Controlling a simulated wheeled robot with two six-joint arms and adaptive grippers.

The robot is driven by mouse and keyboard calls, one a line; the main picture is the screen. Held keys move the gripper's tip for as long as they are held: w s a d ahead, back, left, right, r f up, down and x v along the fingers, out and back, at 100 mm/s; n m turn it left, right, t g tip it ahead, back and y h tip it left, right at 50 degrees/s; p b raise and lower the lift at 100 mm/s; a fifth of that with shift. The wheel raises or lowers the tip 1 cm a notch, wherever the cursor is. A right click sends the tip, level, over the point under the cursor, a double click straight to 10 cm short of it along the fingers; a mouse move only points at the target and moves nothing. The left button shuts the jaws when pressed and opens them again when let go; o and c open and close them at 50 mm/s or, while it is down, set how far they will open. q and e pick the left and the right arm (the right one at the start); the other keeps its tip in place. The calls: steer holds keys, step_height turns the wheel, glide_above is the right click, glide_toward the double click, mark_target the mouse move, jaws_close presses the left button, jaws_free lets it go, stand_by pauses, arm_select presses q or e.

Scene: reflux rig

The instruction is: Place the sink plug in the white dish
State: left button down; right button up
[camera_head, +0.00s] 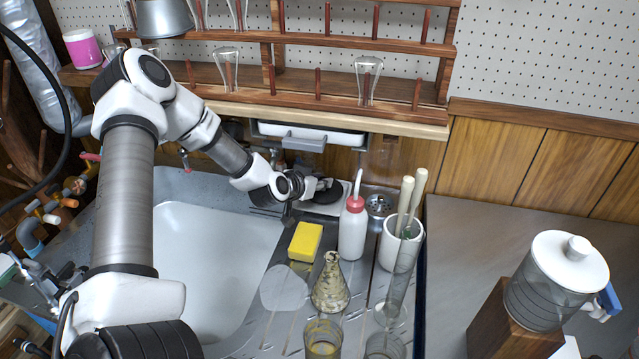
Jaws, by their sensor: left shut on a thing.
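My left gripper (312,187) reaches in from the left to the back edge of the sink counter. It is shut on the black round sink plug (325,192). A pale, shallow dish (329,209), which looks like the white dish, lies directly below the plug and is partly hidden by it and the gripper. I cannot tell whether the plug touches the dish. My right gripper is not in view.
A white wash bottle (353,228) with a red collar stands just right of the dish, near a metal strainer (378,206). A yellow sponge (305,242), a stained flask (330,285) and a white pot (402,243) stand nearer. The white sink basin (205,265) is empty.

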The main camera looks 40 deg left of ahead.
arm_select(q)
steer(key=shift+s+f, duration=0.1)
steer(key=shift+f, duration=0.05)
steer(key=c, duration=0.9)
jaws_free()
steer(key=shift+s+r+p, duration=0.2)
steer(key=shift+r+p, duration=0.15)
steer(key=shift+r, duration=0.15)
steer(key=p+v, duration=1)
steer(key=v, duration=0.1)
steer(key=shift+s+f, duration=0.15)
steer(key=shift+s, duration=0.1)
steer(key=shift+d, duration=0.1)
